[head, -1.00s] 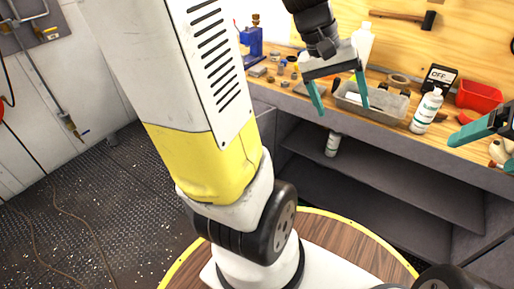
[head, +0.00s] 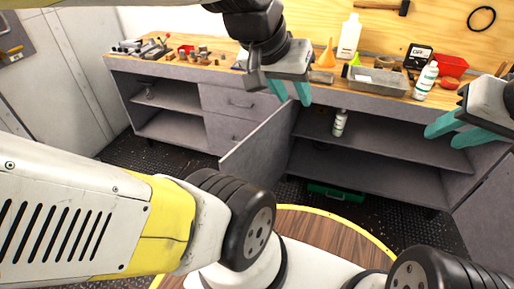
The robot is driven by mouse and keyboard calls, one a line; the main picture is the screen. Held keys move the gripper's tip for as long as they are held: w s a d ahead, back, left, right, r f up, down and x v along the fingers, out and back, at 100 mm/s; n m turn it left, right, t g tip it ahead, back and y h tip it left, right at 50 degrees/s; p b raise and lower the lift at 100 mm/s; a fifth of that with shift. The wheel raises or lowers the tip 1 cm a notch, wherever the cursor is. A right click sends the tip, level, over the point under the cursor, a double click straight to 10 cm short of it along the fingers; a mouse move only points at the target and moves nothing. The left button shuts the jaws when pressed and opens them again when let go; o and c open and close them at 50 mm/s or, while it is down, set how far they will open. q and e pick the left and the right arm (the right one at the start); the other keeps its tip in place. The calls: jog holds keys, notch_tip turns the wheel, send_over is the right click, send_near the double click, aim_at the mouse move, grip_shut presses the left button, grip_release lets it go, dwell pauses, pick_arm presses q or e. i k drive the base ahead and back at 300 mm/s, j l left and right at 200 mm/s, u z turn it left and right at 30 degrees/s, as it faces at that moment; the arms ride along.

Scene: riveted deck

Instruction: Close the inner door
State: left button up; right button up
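The bench's grey inner door (head: 256,146) stands open beside the drawers, swung out toward me, with the dark shelf compartment (head: 375,150) exposed to its right. Another grey door panel (head: 490,205) stands at the far right edge, partly cut off. My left gripper (head: 291,98) is open and empty, its teal fingers pointing down above the inner door's upper right end in the picture. I cannot tell its distance from the door. My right gripper (head: 444,138) is open and empty in front of the right compartment, fingers pointing left.
The benchtop holds a metal tray (head: 378,80), a white bottle (head: 426,81), a red bin (head: 452,65) and small parts. A bottle (head: 340,122) stands on the shelf, with a green case (head: 335,192) below. Drawers (head: 232,102) are shut. A round wooden top (head: 315,222) is close to me.

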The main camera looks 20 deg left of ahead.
aim_at(259, 160)
jog(key=j+z, duration=0.1)
jog(key=j, duration=0.3)
jog(key=k+j+z, duration=0.1)
jog(key=j, duration=0.25)
jog(key=k+j+z, duration=0.1)
jog(key=j, duration=0.3)
jog(key=k+j+z, duration=0.1)
jog(key=j, duration=0.25)
jog(key=k+j+z, duration=0.1)
jog(key=j, duration=0.25)
jog(key=i+j+z, duration=0.1)
jog(key=j, duration=0.3)
jog(key=i+j+z, duration=0.1)
jog(key=j, duration=0.75)
jog(key=k+j+z, duration=0.1)
jog(key=k, duration=0.35)
jog(key=j, duration=0.1)
